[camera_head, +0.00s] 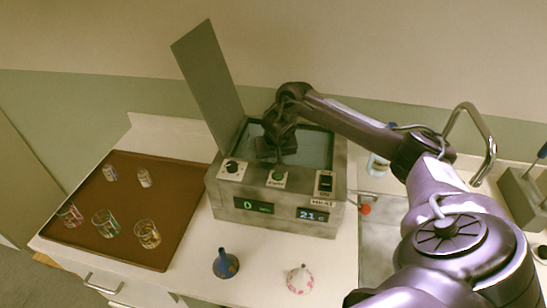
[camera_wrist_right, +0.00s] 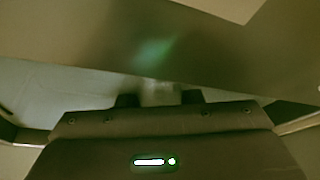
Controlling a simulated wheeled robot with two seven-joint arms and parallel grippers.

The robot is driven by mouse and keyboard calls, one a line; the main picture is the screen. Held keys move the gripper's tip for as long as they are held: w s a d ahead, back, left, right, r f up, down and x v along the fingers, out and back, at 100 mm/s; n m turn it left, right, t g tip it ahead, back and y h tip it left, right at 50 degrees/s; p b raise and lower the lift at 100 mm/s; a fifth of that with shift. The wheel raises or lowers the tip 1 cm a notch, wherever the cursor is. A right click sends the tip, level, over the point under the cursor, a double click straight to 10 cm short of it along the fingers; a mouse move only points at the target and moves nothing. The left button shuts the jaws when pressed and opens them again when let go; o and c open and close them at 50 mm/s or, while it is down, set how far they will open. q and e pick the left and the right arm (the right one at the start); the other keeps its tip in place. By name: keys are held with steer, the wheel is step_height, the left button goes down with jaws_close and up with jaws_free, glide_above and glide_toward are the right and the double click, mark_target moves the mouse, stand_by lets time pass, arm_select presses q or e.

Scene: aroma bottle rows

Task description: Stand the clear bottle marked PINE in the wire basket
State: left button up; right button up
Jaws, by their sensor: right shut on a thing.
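My right gripper (camera_head: 277,150) is lowered over the open basin of the grey bath machine (camera_head: 325,160). In the right wrist view it is shut on a small pale, see-through thing (camera_wrist_right: 160,92), which shows blurred between the two dark fingers. This looks like a clear bottle, but no marking can be read on it. In the head view the gripper hides the thing. I cannot make out the wire basket; the inside of the basin is partly hidden by my gripper and the machine's front. My left gripper is in neither view.
The machine's raised lid (camera_head: 208,85) stands left of my gripper. A blue flask (camera_head: 225,264) and a pink-patterned flask (camera_head: 300,279) stand in front. A tap (camera_head: 487,150) rises at right.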

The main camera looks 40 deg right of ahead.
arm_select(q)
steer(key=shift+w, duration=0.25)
arm_select(e)
steer(key=shift+f, duration=0.15)
steer(key=o, duration=1)
steer(key=shift+c, duration=0.2)
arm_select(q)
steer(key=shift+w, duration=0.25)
arm_select(e)
steer(key=shift+r, duration=0.45)
arm_select(q)
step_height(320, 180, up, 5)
steer(key=p, duration=0.5)
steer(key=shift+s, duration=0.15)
arm_select(e)
steer(key=v, duration=1.1)
steer(key=shift+r, duration=0.25)
